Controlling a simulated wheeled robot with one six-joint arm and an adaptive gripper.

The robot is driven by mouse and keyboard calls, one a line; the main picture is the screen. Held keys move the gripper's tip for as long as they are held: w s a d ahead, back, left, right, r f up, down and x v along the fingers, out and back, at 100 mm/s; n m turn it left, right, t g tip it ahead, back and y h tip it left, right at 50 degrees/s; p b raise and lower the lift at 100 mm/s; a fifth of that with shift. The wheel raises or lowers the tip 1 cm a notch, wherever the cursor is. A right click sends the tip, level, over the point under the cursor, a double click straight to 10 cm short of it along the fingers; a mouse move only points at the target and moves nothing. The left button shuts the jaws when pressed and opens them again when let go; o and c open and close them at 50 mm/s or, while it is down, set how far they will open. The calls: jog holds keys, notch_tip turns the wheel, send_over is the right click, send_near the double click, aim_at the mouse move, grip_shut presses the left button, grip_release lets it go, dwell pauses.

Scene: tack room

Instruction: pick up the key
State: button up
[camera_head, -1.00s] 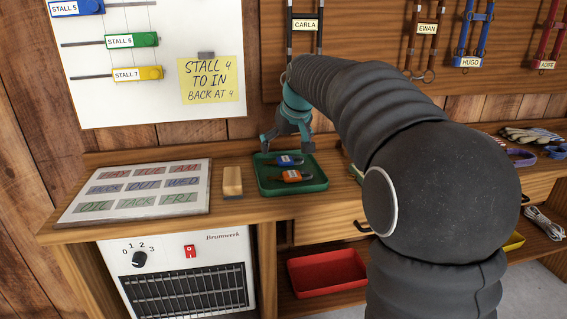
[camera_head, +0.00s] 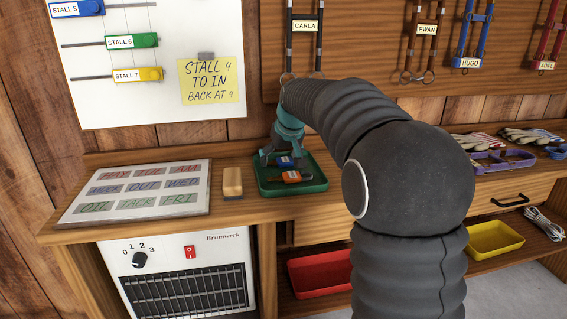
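A green tray (camera_head: 262,185) stands on the wooden bench and holds two tagged keys. The blue-tagged key (camera_head: 284,161) lies toward the back, and the orange-tagged key (camera_head: 293,176) lies in front of it. My teal gripper (camera_head: 284,158) points down over the back of the tray. Its fingers are spread, one to each side of the blue-tagged key, and it seems to hold nothing. I cannot tell whether the fingertips touch the tray or the key.
A wooden-backed eraser (camera_head: 232,181) and a letter board (camera_head: 135,189) lie left of the tray. A whiteboard with stall tags (camera_head: 155,60) hangs behind. Gloves (camera_head: 475,143) and purple straps (camera_head: 503,160) lie on the right. Red (camera_head: 320,273) and yellow (camera_head: 494,238) bins sit below.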

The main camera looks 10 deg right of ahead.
jog(key=c, duration=1)
jog(key=shift+o, duration=0.2)
